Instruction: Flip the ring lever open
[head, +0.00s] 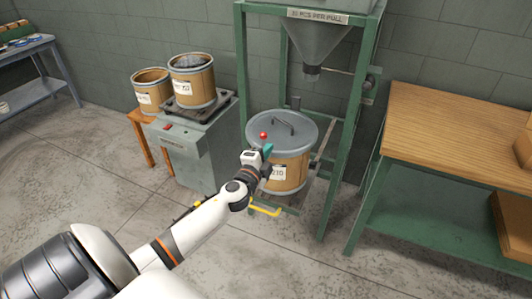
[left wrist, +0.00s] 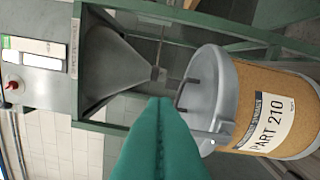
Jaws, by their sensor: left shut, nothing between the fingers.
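The drum (head: 291,172), tan with a grey lid (head: 272,128) and a white label, stands under the hopper inside the green frame. In the left wrist view the drum (left wrist: 265,100) appears on its side, with its label reading PART 210. A grey clasp-like part on the ring, likely the ring lever (left wrist: 216,127), lies against the rim; whether it is open is unclear. My left gripper (head: 267,152) has teal fingers, shut and empty, near the drum's front rim. Its fingers (left wrist: 160,130) also fill the lower middle of the wrist view. Contact cannot be told.
A red ball (head: 263,135) shows at the lid's edge, near the fingers. The hopper (head: 315,45) hangs above the drum between green frame posts (head: 343,125). A scale cabinet (head: 185,150) with an open drum (head: 192,82) stands left. A wooden-topped bench (head: 455,130) is right.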

